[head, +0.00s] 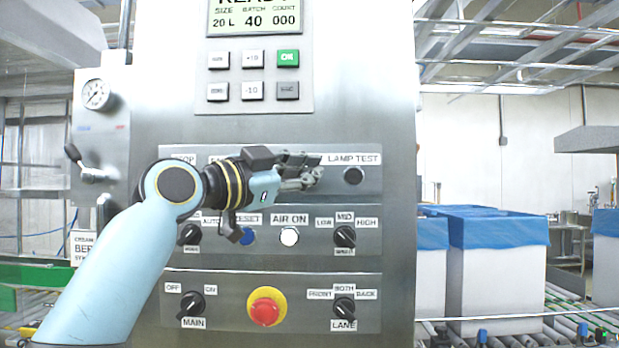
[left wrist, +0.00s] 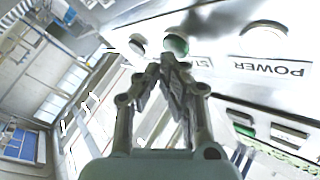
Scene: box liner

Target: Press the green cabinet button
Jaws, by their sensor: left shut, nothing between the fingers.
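A round green button (left wrist: 176,44) on the cabinet panel shows in the left wrist view, just beyond my fingertips. A label starting "ST", partly covered, is next to it. In the head view my left gripper and wrist hide that spot in the upper panel row. My left gripper (head: 305,172) is shut and empty in front of that row, left of the black LAMP TEST button (head: 353,175). It also shows in the left wrist view (left wrist: 164,62). I cannot tell whether the fingertips touch the panel. A square green ON key (head: 288,58) is on the keypad above. My right gripper is not in view.
Below my gripper are a blue RESET button (head: 247,237), a white AIR ON button (head: 290,237), black selector knobs and a red emergency knob (head: 265,307) on yellow. Blue-lined boxes (head: 498,229) stand on rollers at the right.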

